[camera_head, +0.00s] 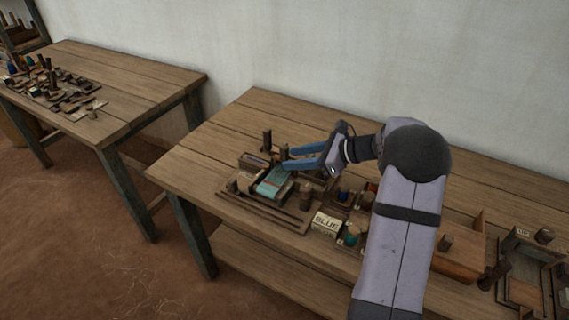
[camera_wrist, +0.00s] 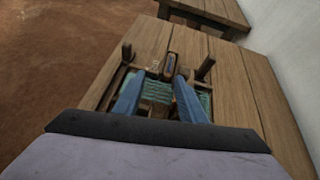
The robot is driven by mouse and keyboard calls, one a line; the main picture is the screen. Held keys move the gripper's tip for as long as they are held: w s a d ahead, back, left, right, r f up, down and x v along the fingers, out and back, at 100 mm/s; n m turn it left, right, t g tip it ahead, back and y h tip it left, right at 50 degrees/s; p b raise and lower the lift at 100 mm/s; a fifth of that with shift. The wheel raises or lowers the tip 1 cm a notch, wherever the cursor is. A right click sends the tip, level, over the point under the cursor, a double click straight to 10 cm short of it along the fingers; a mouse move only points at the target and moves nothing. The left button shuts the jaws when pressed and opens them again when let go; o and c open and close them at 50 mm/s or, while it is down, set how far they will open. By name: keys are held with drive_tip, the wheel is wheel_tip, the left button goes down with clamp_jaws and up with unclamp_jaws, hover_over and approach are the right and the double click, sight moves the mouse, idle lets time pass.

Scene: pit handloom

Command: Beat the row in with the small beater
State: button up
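A small wooden loom frame (camera_head: 262,210) stands on the workbench, with teal woven cloth (camera_head: 273,184) stretched in it. The cloth also shows in the wrist view (camera_wrist: 152,76), between and beside the fingers. My gripper (camera_head: 284,159) is over the far side of the loom, its two blue fingers apart with a gap between them. In the wrist view my gripper (camera_wrist: 158,77) shows nothing clearly held. A small brown block with a paler face (camera_wrist: 170,64) lies just past the fingertips; I cannot tell whether it is the beater. It shows at the loom's left end (camera_head: 254,161).
Dark upright posts (camera_head: 266,140) stand at the loom's far edge, close to my fingers. A box labelled BLUE (camera_head: 325,224) and several spools sit to the right. A second table (camera_head: 130,85) with small parts stands at the left. The bench's back left is clear.

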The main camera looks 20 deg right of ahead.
sight(284, 151)
drive_tip(key=w+d+m+t, duration=0.1)
drive_tip(key=w+d+m, duration=0.1)
drive_tip(key=w, duration=0.1)
drive_tip(key=shift+d+t, duration=0.25)
drive_tip(key=shift+t, duration=0.15)
drive_tip(key=shift+p+x, duration=0.65)
drive_tip(key=shift+x, duration=2.6)
drive_tip(key=shift+s+f, duration=0.1)
clamp_jaws()
